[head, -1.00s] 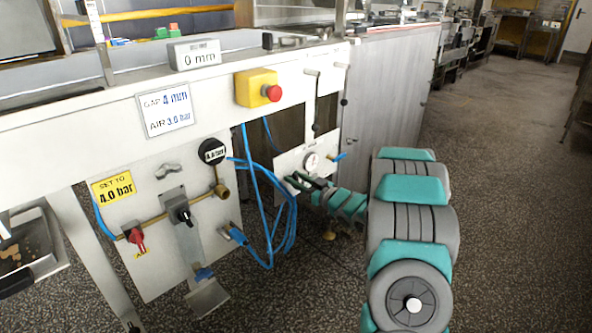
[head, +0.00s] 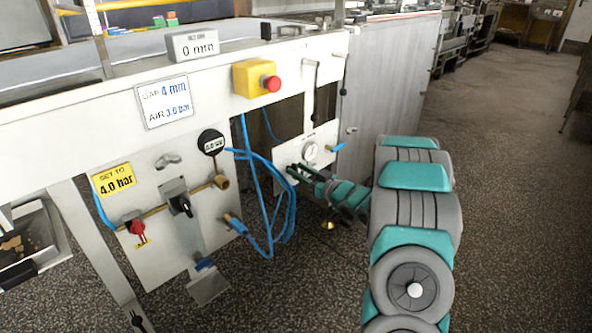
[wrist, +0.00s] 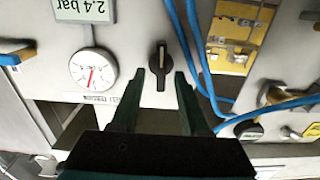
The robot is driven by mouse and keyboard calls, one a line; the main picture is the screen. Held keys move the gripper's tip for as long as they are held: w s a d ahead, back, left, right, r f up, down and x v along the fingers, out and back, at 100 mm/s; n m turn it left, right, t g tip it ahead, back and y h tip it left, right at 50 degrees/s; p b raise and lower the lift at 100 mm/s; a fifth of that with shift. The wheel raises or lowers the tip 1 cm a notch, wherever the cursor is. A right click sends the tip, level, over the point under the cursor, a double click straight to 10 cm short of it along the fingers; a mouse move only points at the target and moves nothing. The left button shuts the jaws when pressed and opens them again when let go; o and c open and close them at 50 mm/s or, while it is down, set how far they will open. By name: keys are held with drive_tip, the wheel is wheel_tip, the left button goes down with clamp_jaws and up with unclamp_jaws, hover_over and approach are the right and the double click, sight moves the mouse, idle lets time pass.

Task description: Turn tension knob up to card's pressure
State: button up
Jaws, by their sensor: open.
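The black tension knob (wrist: 160,62) is on a pale panel in the wrist view, its grip upright. My gripper (wrist: 159,80) is open, with one finger to each side of the knob's lower part; contact cannot be told. Left of the knob is a round gauge (wrist: 93,70) with a red needle, under a display reading 2.4 bar (wrist: 84,9). In the head view my gripper (head: 293,172) is at the small panel below its gauge (head: 310,153) and hides the knob. A yellow card (head: 114,178) reads "SET TO 4.0 bar". A white card (head: 166,101) reads "GAP 4 mm, AIR 3.0 bar".
Blue hoses (head: 268,205) hang left of my gripper. A larger panel has another black knob (head: 180,204), a red valve handle (head: 137,227) and a black round readout (head: 211,143). A red stop button (head: 272,84) sits above. The floor on the right is clear.

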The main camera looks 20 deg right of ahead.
drive_tip(key=v, duration=0.6)
drive_tip(key=shift+r+b, duration=0.2)
drive_tip(key=shift+b, duration=0.6)
drive_tip(key=shift+a+n+b, duration=0.1)
drive_tip(key=shift+n+b, duration=0.3)
drive_tip(key=shift+x, duration=3.9)
